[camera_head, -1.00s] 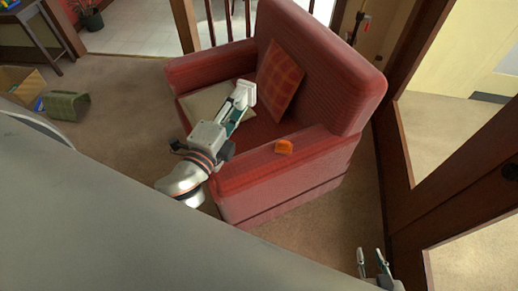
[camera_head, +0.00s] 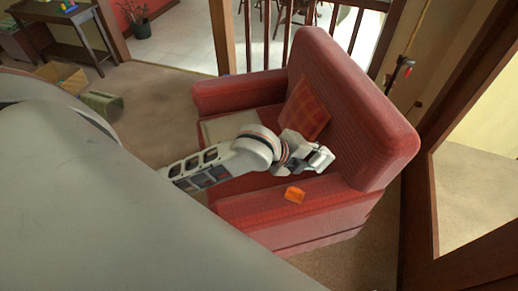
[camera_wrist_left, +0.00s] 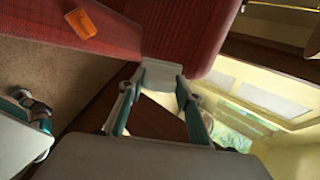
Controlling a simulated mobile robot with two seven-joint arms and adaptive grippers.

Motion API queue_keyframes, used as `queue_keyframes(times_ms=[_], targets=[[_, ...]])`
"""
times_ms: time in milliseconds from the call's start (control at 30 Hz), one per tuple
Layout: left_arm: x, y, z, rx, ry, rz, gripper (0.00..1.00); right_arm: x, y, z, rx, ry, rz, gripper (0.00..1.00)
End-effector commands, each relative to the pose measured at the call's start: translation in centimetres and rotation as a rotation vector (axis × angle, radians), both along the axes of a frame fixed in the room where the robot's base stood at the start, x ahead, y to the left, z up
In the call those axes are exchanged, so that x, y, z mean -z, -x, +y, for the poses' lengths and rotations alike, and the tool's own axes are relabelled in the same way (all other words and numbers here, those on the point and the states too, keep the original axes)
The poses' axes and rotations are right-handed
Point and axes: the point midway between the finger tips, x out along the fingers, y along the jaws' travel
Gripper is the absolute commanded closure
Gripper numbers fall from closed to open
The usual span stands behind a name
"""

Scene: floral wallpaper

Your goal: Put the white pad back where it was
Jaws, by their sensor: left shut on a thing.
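The white pad (camera_wrist_left: 159,75) is a small pale block in the left wrist view. My left gripper (camera_head: 320,159) is shut on it, with a fingertip at each side. In the head view the gripper is over the red armchair's seat, near the backrest and the near armrest; the pad is small and partly hidden there. The wrist view shows the pad in front of the red upholstery; I cannot tell if they touch. A white and teal part of mine, likely the right gripper (camera_wrist_left: 32,108), shows at the left of the wrist view; its jaws are unclear.
The red armchair (camera_head: 355,110) holds a checked cushion (camera_head: 305,110) and a pale cushion (camera_head: 222,126), partly hidden by my arm. An orange object (camera_head: 294,195) lies on the near armrest. A wood-framed glass panel (camera_head: 490,165) stands at the right.

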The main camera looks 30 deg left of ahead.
Motion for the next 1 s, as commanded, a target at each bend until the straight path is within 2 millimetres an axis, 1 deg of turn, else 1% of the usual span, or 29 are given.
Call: queue_keyframes(times_ms=[33, 167, 267, 367, 467, 533, 600, 700, 767, 867, 1000], targets=[[0.5, -0.1, 0.1, 0.039, -0.032, 0.042, 0.84, 0.0, 0.0, 0.1, 0.000, -0.002, 0.001, 0.60], [2.5, 0.8, 0.3, 0.165, -0.117, 0.179, 0.84, 0.0, 0.0, 0.2, 0.002, -0.003, 0.000, 0.60], [4.0, 1.8, 1.2, 0.279, -0.203, 0.285, 0.84, -0.1, -0.1, 0.2, 0.003, -0.006, -0.002, 0.60], [5.2, 3.1, 3.0, 0.411, -0.312, 0.385, 0.84, -0.1, -0.3, 0.2, 0.005, -0.007, -0.003, 0.60], [5.9, 4.7, 5.9, 0.552, -0.439, 0.470, 0.84, -0.2, -0.4, 0.2, 0.006, -0.006, -0.006, 0.60], [5.9, 5.9, 8.4, 0.648, -0.529, 0.514, 0.84, -0.3, -0.5, 0.1, 0.006, -0.006, -0.008, 0.60], [5.6, 6.8, 10.4, 0.717, -0.594, 0.539, 0.84, -0.3, -0.5, 0.1, 0.007, -0.005, -0.009, 0.60], [5.2, 7.6, 12.2, 0.775, -0.648, 0.555, 0.84, -0.3, -0.6, 0.0, 0.008, -0.005, -0.009, 0.60], [5.1, 7.9, 12.7, 0.793, -0.664, 0.558, 0.84, -0.3, -0.6, 0.0, 0.007, -0.004, -0.009, 0.60], [6.2, 8.2, 13.0, 0.807, -0.671, 0.564, 0.84, -0.3, -0.6, 0.0, 0.006, -0.002, -0.010, 0.60], [9.3, 8.3, 12.9, 0.807, -0.669, 0.566, 0.84, -0.2, -0.5, -0.2, 0.002, 0.003, -0.010, 0.60]])
